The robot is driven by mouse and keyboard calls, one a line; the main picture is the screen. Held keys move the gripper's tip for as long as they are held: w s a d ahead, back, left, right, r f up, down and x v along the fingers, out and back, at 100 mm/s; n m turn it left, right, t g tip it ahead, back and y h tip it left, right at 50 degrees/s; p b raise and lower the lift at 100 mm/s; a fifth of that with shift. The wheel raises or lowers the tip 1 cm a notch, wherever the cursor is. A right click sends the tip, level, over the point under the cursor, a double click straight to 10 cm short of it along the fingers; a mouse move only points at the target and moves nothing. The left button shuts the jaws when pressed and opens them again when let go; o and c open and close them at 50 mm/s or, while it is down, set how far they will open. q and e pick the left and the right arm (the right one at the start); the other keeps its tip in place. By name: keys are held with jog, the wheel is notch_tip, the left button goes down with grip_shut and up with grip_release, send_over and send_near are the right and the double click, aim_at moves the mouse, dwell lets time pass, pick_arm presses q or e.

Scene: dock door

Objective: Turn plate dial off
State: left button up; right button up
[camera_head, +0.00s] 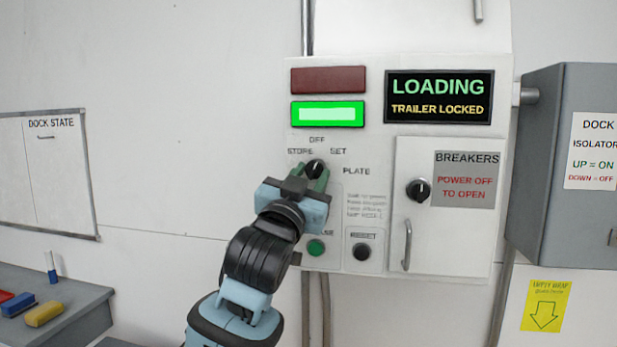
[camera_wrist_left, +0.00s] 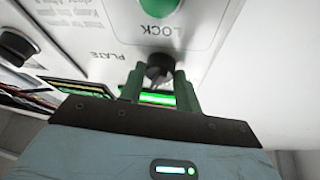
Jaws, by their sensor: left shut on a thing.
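The plate dial (camera_head: 315,167) is a small black knob on the white control panel (camera_head: 370,150). OFF is printed above it, STORE to its upper left, SET to its upper right and PLATE to its right. A light pointer mark seems to face up and slightly right, but is too small to read surely. My left gripper (camera_head: 316,179) has its green fingers shut on the dial from both sides. In the left wrist view the black dial (camera_wrist_left: 158,68) sits between the fingertips (camera_wrist_left: 160,80). My right gripper is not in view.
A lit green lamp (camera_head: 327,114) and a dark red lamp (camera_head: 328,80) are above. The display (camera_head: 439,97) reads LOADING, TRAILER LOCKED. A breaker door with knob (camera_head: 418,190) and handle (camera_head: 407,245) is at right. Green (camera_head: 316,247) and black (camera_head: 362,251) buttons are below.

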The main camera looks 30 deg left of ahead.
pick_arm(q)
jog(key=n+y, duration=0.1)
jog(key=n, duration=0.1)
jog(key=n+y, duration=0.1)
jog(key=n, duration=0.1)
jog(key=n+y, duration=0.2)
jog(key=n, duration=0.1)
jog(key=shift+w+d+g, duration=0.1)
jog(key=shift+d+g, duration=0.15)
jog(key=shift+g, duration=0.05)
jog(key=shift+n, duration=0.4)
jog(key=o, duration=1)
jog(key=shift+c, duration=0.2)
jog(key=v, duration=0.8)
jog(key=shift+b, duration=0.35)
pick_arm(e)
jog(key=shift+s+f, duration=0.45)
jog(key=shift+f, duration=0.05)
pick_arm(q)
jog(key=shift+w, duration=0.1)
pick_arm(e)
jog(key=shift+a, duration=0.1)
